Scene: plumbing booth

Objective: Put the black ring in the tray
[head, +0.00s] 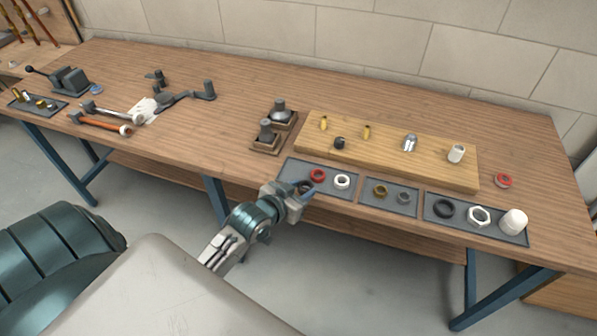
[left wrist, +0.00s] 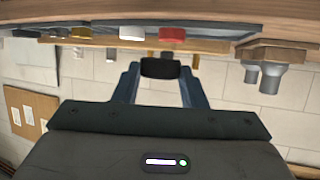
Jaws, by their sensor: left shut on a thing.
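My left gripper (head: 308,189) is over the front edge of the left grey tray (head: 292,172). It is shut on a black ring, which shows dark between the two fingers in the left wrist view (left wrist: 160,68). In that upside-down view the ring is apart from the tray surface (left wrist: 215,28). In the head view the fingers partly hide the ring. A red ring (head: 317,174) and a white ring (head: 342,181) lie in the left tray. Another, larger black ring (head: 444,208) lies in the right grey tray (head: 462,225). My right gripper is not in view.
The middle tray (head: 372,204) holds a brass ring and a grey ring. The right tray also holds a white nut (head: 479,215) and a white cap (head: 513,221). A wooden board (head: 385,150) with fittings lies behind the trays. Wooden blocks with grey cylinders (head: 266,131) stand left.

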